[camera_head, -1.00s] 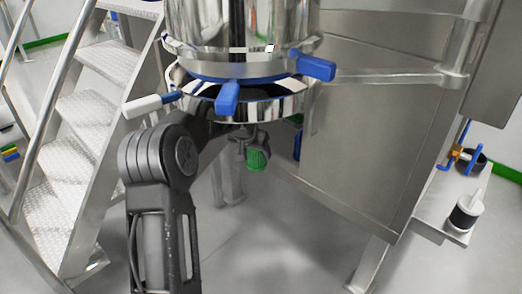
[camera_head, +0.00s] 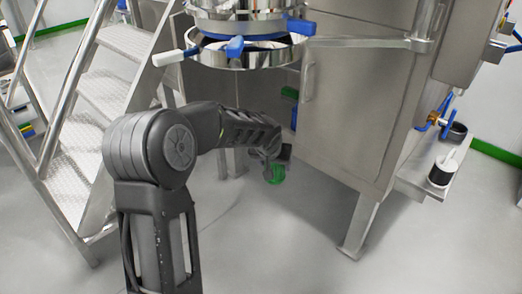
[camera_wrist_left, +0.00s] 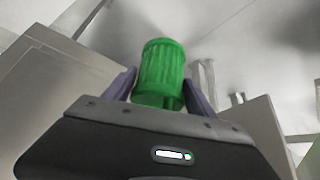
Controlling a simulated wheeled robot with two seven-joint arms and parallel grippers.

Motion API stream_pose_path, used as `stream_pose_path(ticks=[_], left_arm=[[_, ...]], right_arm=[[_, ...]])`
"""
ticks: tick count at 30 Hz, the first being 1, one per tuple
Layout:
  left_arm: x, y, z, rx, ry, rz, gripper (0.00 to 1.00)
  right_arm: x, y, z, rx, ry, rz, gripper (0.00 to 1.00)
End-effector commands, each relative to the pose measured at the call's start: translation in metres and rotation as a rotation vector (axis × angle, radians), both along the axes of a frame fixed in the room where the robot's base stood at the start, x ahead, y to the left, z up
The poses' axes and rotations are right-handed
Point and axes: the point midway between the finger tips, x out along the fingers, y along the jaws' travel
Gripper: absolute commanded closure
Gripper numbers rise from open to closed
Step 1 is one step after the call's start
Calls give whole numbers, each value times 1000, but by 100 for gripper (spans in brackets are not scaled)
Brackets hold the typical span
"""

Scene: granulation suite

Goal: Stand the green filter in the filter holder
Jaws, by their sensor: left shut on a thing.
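The green filter (camera_head: 276,175) is a small ribbed cylinder. In the head view it hangs from the end of my left arm, in the air left of the steel cabinet's lower part. My left gripper (camera_head: 272,160) is shut on it, with the fingers hard to make out there. In the left wrist view the green filter (camera_wrist_left: 160,68) stands between the two dark fingers of the left gripper (camera_wrist_left: 160,92), one on each side. I cannot say for sure which thing is the filter holder. My right gripper is not in view.
A steel cabinet (camera_head: 345,115) stands right of the arm. A side shelf (camera_head: 420,178) bears a white-and-black cylinder (camera_head: 440,174) and a dark round cup (camera_head: 457,132). The front floor is clear.

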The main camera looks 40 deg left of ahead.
Motion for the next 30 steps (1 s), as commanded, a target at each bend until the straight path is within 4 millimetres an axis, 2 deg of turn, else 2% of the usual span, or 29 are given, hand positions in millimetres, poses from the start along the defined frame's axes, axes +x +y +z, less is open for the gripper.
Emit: stream_pose_path(ticks=[1, 5, 9, 13, 15, 18, 30], left_arm=[[-5, -20, 4, -2, -4, -22, 82], [-20, -77, 17, -8, -11, -92, 82], [-38, -142, 41, -4, -17, -205, 82], [-49, -182, 61, 0, -17, -293, 82], [-53, -195, 68, 2, -14, -322, 82], [-55, -203, 72, 1, -12, -342, 82], [-55, -203, 72, 1, -11, -343, 82]], right_arm=[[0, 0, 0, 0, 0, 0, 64], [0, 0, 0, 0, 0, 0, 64], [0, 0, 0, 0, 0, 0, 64], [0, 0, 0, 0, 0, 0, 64], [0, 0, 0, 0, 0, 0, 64], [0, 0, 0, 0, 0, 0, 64], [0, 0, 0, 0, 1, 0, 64]])
